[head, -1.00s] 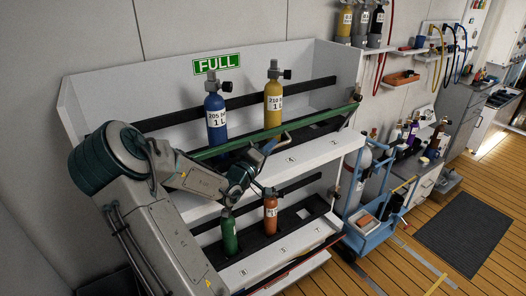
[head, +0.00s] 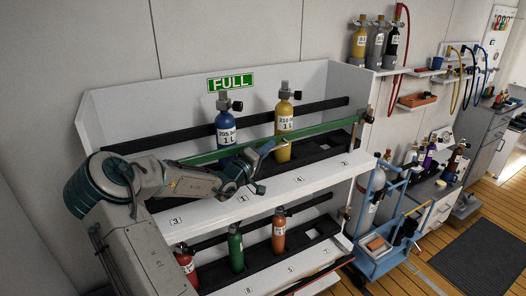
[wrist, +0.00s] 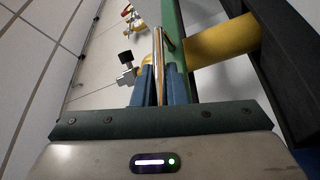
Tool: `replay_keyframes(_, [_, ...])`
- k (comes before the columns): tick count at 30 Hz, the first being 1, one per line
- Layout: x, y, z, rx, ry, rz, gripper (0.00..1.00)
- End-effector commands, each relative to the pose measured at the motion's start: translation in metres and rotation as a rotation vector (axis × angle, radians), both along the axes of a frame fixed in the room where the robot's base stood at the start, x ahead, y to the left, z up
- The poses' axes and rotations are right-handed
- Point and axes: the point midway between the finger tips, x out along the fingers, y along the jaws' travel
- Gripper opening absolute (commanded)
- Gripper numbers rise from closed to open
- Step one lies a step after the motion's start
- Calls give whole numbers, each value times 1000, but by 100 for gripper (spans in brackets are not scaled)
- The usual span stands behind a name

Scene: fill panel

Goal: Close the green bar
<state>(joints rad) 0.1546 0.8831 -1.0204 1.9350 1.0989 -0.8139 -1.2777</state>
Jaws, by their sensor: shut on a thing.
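The green bar (head: 318,128) runs across the front of the upper shelf, before the blue cylinder (head: 225,122) and the yellow cylinder (head: 284,112). Its right end meets a post at the shelf's right side; its left end is behind my arm. My gripper (head: 268,148) is at the bar's middle. In the wrist view, the blue fingers of my gripper (wrist: 159,85) are shut on a shiny metal handle (wrist: 158,50) beside the green bar (wrist: 176,65). The yellow cylinder (wrist: 215,42) lies just past the bar there.
The white shelf unit (head: 340,165) has a green FULL sign (head: 230,82) above it. Red (head: 186,264), green (head: 235,250) and orange (head: 279,232) cylinders stand on the lower shelf. A blue cart (head: 385,262) stands close on the right.

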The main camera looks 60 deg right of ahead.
Motion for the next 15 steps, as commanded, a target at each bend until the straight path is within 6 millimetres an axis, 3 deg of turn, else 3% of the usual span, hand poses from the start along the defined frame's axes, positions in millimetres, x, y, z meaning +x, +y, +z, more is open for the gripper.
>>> replay_keyframes(7, [0, 1, -1, 0, 2, 0, 0])
replay_keyframes(8, [0, 1, -1, 0, 2, 0, 20])
replay_keyframes(9, [1, 1, -1, 1, 2, 1, 31])
replay_keyframes(15, [2, 1, -1, 1, 1, 2, 33])
